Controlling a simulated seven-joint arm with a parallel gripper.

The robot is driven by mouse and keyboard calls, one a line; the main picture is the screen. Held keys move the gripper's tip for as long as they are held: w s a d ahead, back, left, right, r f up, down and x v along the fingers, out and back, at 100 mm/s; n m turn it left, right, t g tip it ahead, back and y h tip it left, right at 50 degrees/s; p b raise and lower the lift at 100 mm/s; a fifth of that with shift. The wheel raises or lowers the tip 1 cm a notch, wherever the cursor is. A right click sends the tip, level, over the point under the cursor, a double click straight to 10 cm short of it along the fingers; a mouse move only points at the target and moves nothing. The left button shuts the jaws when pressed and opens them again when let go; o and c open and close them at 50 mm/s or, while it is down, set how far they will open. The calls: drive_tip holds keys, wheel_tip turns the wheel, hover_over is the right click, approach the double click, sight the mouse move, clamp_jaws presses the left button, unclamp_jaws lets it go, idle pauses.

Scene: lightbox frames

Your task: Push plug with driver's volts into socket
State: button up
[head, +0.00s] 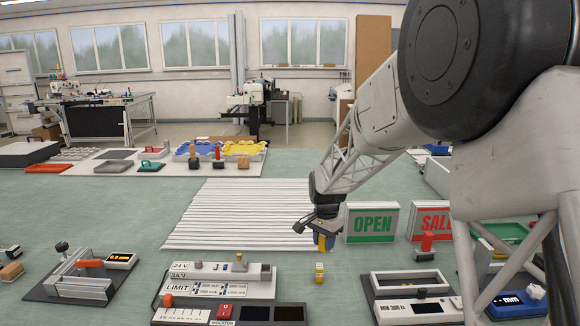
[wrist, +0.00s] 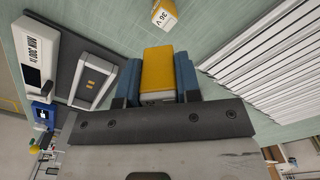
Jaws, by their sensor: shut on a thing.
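My gripper (head: 325,242) is shut on a yellow plug (wrist: 158,66), held between its blue fingers above the green mat. The grey driver unit (head: 220,272) lies to the left, with labels that look like 24 V and LIMIT. A small brass-coloured piece (head: 240,264) stands on its top. I cannot make out the socket's opening.
A white ribbed panel (head: 240,215) lies behind the driver. OPEN (head: 372,222) and SALE (head: 432,220) signs stand to the right. A meter with a tray (head: 408,290) is at front right, and an indicator box (head: 230,314) is in front of the driver. Bare mat lies around the standing plug.

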drive_tip(key=w+d+r+n, duration=0.6)
drive_tip(key=w+d+n, duration=0.1)
drive_tip(key=w, duration=0.4)
drive_tip(key=shift+w+d+r+n, duration=0.4)
drive_tip(key=shift+n, duration=0.4)
drive_tip(key=s+a+f, duration=0.4)
drive_tip(key=s, duration=0.7)
drive_tip(key=s+a+f, duration=0.4)
drive_tip(key=s+f, duration=0.1)
drive_tip(key=s, duration=0.7)
drive_tip(key=s+a+f, duration=0.4)
drive_tip(key=s+a, duration=0.1)
drive_tip(key=s, duration=0.6)
drive_tip(key=shift+s+f, duration=0.3)
drive_tip(key=shift+s, duration=0.05)
drive_tip(key=shift+w+a, duration=0.1)
drive_tip(key=w+a, duration=0.1)
drive_tip(key=w, duration=0.4)
drive_tip(key=w+a+f, duration=0.1)
drive_tip(key=w, duration=0.3)
drive_tip(key=w+a, duration=0.1)
drive_tip(key=w, duration=0.4)
drive_tip(key=shift+w+a+f, duration=0.2)
drive_tip(key=shift+w+a, duration=0.1)
